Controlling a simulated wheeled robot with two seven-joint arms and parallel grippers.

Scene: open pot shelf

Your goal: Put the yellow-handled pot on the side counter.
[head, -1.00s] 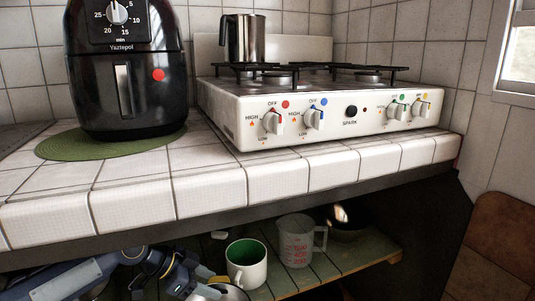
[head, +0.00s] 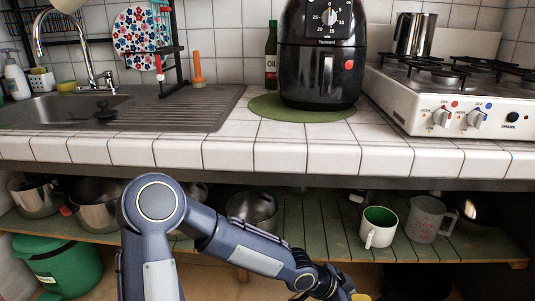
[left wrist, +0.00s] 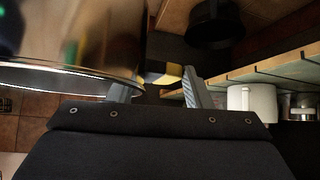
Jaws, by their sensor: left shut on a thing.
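My left gripper (left wrist: 162,84) is shut on the yellow-and-dark handle (left wrist: 160,72) of a shiny metal pot (left wrist: 85,35). The pot fills the upper left of the left wrist view, tilted in that picture, its rim low and close to the fingers. In the head view my left arm reaches down to the bottom edge, where only a bit of the yellow handle (head: 360,297) shows; the pot body is cut off. My right gripper is not in view. I cannot tell which surface is the side counter.
A tiled counter (head: 290,157) holds a sink (head: 60,107), black air fryer (head: 318,75) and stove (head: 440,100). The open shelf (head: 320,225) below holds several metal pots, a white-green mug (head: 378,229) and a measuring jug (head: 425,220). A green bin (head: 62,268) stands at lower left.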

